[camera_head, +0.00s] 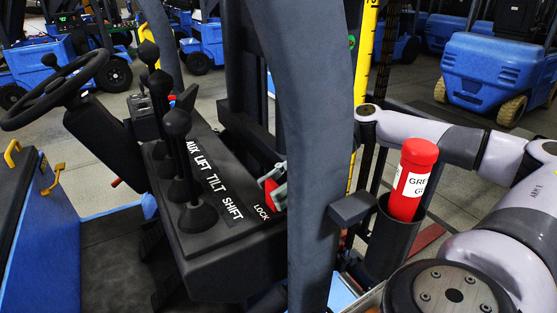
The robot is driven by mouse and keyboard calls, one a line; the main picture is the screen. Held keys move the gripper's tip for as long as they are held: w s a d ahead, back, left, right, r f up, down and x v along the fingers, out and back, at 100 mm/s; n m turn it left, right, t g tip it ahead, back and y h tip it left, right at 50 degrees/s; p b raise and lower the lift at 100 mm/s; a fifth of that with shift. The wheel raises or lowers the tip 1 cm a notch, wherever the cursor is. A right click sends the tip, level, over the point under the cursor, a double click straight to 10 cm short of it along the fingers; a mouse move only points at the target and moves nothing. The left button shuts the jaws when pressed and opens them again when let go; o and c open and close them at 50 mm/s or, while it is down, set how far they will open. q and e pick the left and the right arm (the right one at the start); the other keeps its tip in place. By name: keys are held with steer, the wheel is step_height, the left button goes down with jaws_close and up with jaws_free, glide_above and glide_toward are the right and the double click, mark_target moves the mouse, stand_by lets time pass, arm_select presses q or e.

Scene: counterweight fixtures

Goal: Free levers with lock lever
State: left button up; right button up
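The black lever console (225,255) carries several black levers with round knobs in a row, the nearest knob (177,122) being lowest in the picture. White labels beside them read AUX, LIFT, TILT and SHIFT. The levers stand roughly upright. A red lock lever (269,190) shows at the console's right edge, above the word LOCK. My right gripper (279,184) is at the red lever, with grey finger parts beside it or touching it. The dark pillar hides the rest of the gripper, so its opening and grip are unclear. My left gripper is not in view.
A thick dark pillar (312,140) stands right of the console. A red grease cylinder (413,180) sits in a black holder (390,240) close to my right arm. A steering wheel (55,88) is at the left. Blue forklifts (497,75) stand behind.

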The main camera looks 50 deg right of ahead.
steer(key=shift+o, duration=1.1)
steer(key=v, duration=1.2)
